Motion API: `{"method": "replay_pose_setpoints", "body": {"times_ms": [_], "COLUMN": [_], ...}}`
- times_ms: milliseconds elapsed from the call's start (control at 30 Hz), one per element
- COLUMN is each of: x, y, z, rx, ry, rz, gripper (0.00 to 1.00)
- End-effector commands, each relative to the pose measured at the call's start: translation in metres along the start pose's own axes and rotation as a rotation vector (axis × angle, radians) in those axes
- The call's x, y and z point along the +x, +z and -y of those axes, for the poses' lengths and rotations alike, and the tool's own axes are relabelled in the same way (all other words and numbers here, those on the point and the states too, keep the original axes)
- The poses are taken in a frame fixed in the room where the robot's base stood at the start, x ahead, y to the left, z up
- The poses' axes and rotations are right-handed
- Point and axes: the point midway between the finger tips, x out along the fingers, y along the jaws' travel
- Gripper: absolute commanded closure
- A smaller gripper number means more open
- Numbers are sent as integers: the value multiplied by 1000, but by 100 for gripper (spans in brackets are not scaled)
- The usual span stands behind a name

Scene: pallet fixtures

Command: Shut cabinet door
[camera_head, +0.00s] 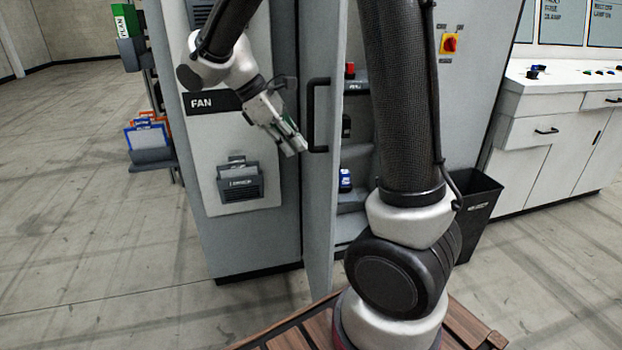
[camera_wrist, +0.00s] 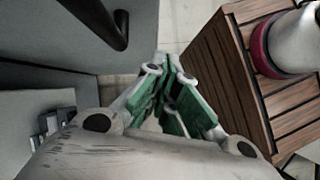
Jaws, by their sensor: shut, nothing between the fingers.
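The grey cabinet door (camera_head: 319,215) stands open and is seen nearly edge-on in the head view. It carries a black bar handle (camera_head: 318,115). The handle also shows at the upper left of the wrist view (camera_wrist: 117,28). My gripper (camera_head: 297,146) is beside the handle, on its left in the head view, with its fingers shut and empty. Its green fingers also show in the wrist view (camera_wrist: 170,78). I cannot tell whether the fingertips touch the door. Part of the cabinet opening is hidden behind my arm.
The open cabinet holds shelves with a blue item (camera_head: 345,180) and a red item (camera_head: 350,70). A grey cabinet marked FAN (camera_head: 245,240) stands left of the door. A black bin (camera_head: 480,210) and a white console (camera_head: 550,130) stand right.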

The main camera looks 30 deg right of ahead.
Motion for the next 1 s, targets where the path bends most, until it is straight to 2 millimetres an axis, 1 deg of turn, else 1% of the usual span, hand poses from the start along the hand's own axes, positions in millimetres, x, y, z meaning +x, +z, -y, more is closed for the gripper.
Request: {"method": "replay_pose_setpoints", "body": {"times_ms": [33,100,200,333,467,567,900,933,1000], "x": [3,5,8,10,19,34,105,110,115], "y": [-16,-35,-55,-67,-66,-62,-46,-44,-34], "z": [-3,-7,-10,-12,-14,-15,-21,-22,-25], "rx": [-59,-134,-215,-264,-271,-270,-269,-269,-267], "ry": [11,29,48,61,62,60,59,58,60], "rz": [51,114,183,226,232,232,232,231,229], "gripper": [100,100,100,100,100,100,100,100,100]}}
